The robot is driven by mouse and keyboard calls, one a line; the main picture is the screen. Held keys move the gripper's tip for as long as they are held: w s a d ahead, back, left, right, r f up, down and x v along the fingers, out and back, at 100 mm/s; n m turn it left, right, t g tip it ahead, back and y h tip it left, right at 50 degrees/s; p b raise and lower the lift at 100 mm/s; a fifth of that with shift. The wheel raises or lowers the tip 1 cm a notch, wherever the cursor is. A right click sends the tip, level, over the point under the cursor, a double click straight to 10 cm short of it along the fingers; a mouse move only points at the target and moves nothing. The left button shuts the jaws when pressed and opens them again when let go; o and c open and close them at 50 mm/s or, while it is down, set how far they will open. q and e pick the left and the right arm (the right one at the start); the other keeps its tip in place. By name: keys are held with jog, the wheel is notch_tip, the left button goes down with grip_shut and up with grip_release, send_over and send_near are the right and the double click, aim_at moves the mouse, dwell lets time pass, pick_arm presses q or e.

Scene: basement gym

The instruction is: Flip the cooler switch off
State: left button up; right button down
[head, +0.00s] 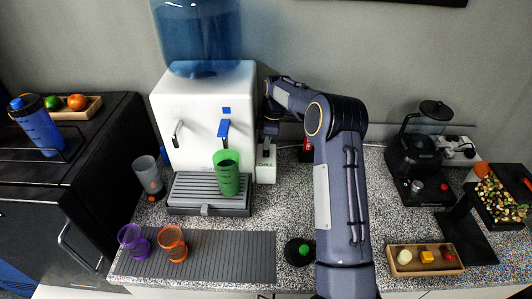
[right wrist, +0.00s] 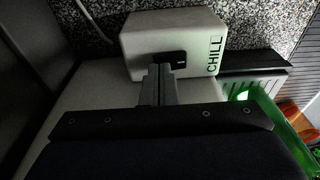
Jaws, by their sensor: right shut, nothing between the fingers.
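The white water cooler (head: 203,110) with its blue bottle stands at the back of the counter in the head view. A white box marked CHILL (head: 266,168) is at its right side, and the box (right wrist: 150,35) fills the upper middle of the right wrist view. A black switch (right wrist: 178,60) is set in the box, partly hidden by my fingers; its position cannot be told. My right gripper (right wrist: 158,70) is shut and empty, its tips at the switch; contact is unclear. My left gripper is not in view.
A green cup (head: 227,180) stands on the cooler's drip tray (head: 207,210). A grey cup (head: 148,175) is left of it; purple (head: 133,242) and orange (head: 172,244) cups stand on a grey mat (head: 235,255). A coffee machine (head: 420,160) stands at right.

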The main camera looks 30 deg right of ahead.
jog(key=shift+f, duration=0.2)
jog(key=shift+r+p, duration=1.8)
jog(key=shift+r, duration=1.75)
